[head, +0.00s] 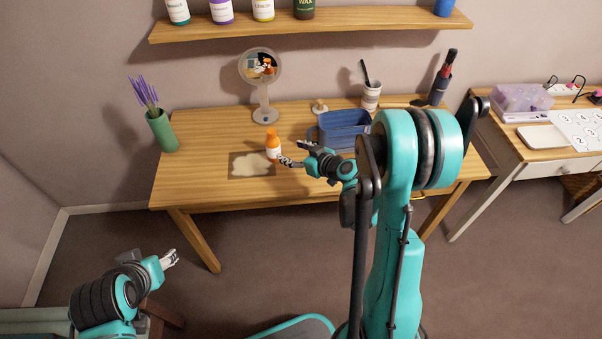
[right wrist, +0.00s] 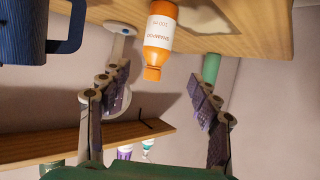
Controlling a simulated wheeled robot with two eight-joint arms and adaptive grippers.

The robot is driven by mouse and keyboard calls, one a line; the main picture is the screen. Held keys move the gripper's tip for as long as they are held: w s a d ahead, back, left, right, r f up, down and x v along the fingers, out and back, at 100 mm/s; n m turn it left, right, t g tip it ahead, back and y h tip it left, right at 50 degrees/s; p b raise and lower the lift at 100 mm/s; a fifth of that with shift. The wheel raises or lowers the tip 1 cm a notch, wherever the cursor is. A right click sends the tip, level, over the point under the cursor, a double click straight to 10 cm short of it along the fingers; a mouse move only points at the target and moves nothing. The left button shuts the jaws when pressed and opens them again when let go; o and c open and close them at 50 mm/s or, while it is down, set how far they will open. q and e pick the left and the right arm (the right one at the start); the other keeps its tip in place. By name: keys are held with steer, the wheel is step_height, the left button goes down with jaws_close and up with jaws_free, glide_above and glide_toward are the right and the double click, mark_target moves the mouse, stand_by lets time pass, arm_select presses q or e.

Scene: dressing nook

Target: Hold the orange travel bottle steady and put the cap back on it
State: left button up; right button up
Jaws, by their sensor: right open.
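The orange travel bottle (head: 273,144) stands upright on the desk at the back edge of a pale patterned mat. It has a white label, and a narrower orange piece tops it in the right wrist view (right wrist: 158,35), where the scene is upside down. I cannot tell whether that piece is the cap. My right gripper (head: 290,153) is open and empty just right of the bottle. Its spread fingers (right wrist: 158,82) point towards the bottle without touching it. My left gripper (head: 170,259) is low at the left, away from the desk; its finger opening is unclear.
A blue basket (head: 343,128) stands right of the bottle, near my right arm. A small pale knob-like item (head: 320,107), a round mirror (head: 263,100) and a green vase (head: 162,131) stand on the desk (head: 205,188). The desk's left front is clear.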

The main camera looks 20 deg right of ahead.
steer(key=s+a+r+m+g+h, duration=0.1)
steer(key=s+a+r+g, duration=0.1)
steer(key=s, duration=0.6)
steer(key=s+a+r+m+g+h, duration=0.1)
steer(key=s+r+h, duration=0.1)
steer(key=s, duration=0.6)
steer(key=s+a+r+m+g+h, duration=0.1)
steer(key=s+r, duration=0.3)
steer(key=s, duration=0.5)
steer(key=shift+a+m+g+h, duration=0.3)
steer(key=shift+a+m+g, duration=0.2)
steer(key=shift+a+g, duration=0.35)
steer(key=shift+r, duration=0.35)
